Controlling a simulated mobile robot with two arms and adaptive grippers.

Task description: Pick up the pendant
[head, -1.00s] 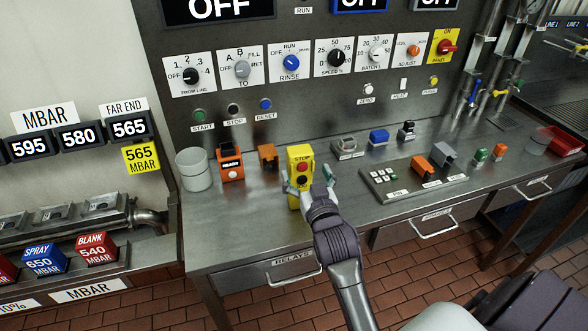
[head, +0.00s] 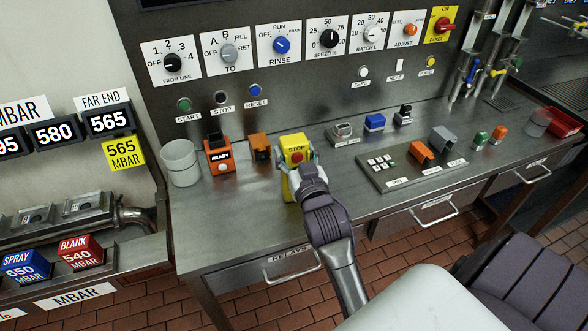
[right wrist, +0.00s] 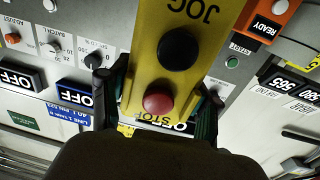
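In the right wrist view the pendant (right wrist: 160,60) fills the middle, with a black JOG button and the red button. My right gripper (head: 300,161) has its fingers on both sides of the pendant, seemingly touching its edges; it also shows in the right wrist view (right wrist: 158,105). My gripper hides the pendant's lower front in the head view, so I cannot tell whether its base touches the bench. My left gripper is not in view.
On the bench (head: 235,225), an orange READY box (head: 218,156), a small orange block (head: 260,149) and a grey cup (head: 181,163) stand left of the pendant. A grey button tray (head: 400,178) lies to the right. The control panel (head: 310,90) rises behind.

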